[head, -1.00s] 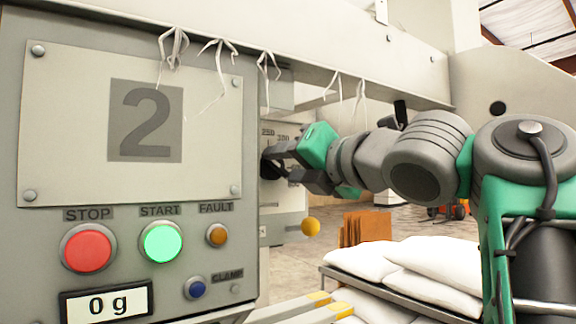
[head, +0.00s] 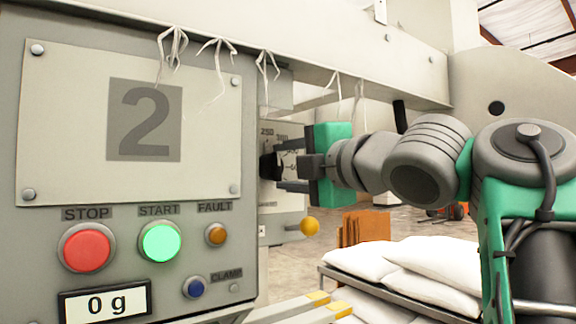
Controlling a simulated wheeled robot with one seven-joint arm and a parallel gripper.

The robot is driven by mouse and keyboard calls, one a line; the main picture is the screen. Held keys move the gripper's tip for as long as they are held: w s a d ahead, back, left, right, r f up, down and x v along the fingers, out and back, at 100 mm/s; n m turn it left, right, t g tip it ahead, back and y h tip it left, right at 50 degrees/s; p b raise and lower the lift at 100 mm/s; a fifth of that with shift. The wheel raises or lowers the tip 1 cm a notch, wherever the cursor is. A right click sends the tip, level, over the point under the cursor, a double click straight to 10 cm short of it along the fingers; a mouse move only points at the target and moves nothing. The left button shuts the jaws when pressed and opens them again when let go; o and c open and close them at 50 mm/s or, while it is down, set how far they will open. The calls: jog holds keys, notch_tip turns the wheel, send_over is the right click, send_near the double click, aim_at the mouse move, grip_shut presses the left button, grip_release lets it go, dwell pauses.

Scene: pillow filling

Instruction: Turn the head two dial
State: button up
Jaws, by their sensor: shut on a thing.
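The head two panel (head: 60,110) fills the left of the head view, with a large 2 on its plate. Past its right edge is a grey face with printed numbers (head: 267,133), and a dark dial knob (head: 268,166) sits on it, partly hidden by the panel. My gripper (head: 279,171), with a green body and dark fingers, reaches in from the right. Its fingers are shut on the dial, one above the other in the picture. The fingertips are partly hidden at the panel's edge.
The panel carries a red stop button (head: 87,248), a lit green start button (head: 160,241), an amber fault lamp (head: 215,234), a blue clamp button (head: 195,288) and a display (head: 104,304) reading 0 g. A yellow ball knob (head: 310,226) is below my gripper. White sacks (head: 440,265) lie lower right.

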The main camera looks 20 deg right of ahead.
jog(key=shift+m, duration=0.6)
jog(key=o, duration=1.4)
jog(key=shift+c, duration=0.2)
